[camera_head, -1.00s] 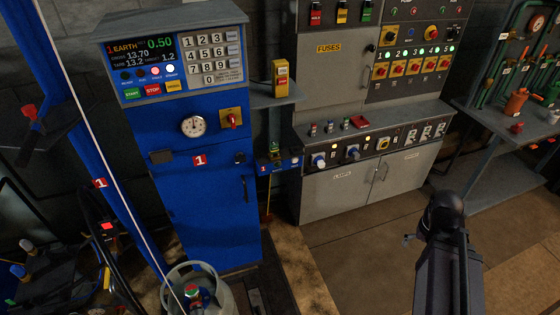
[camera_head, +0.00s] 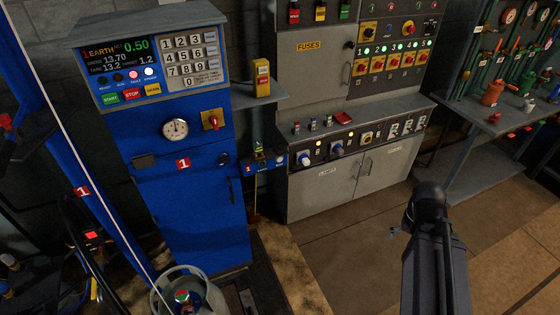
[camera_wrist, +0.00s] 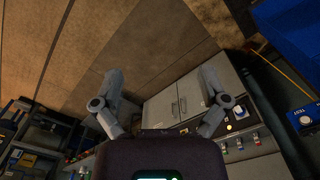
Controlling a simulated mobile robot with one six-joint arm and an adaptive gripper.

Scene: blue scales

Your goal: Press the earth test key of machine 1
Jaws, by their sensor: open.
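Machine 1 is a tall blue cabinet (camera_head: 200,225) at the left of the head view, with a "1" plate. Its display (camera_head: 125,62) reads "1 EARTH" and 0.50, with red and white lamps lit below. A small blue box (camera_head: 265,167) marked "1" is fixed low beside the cabinet's right side. The wrist view shows a blue box with a round white button (camera_wrist: 305,119) and lettering like "TEST" at the right edge; I cannot tell if it is the same box. My gripper (camera_wrist: 160,72) is open and empty, its fingers apart over the floor, away from the machine.
A grey cabinet (camera_head: 330,190) with switches and lit lamps stands right of machine 1. A grey table (camera_head: 490,125) with tools is at the far right. A gas cylinder (camera_head: 190,300) stands before machine 1. The brown floor in front of the grey cabinet is clear.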

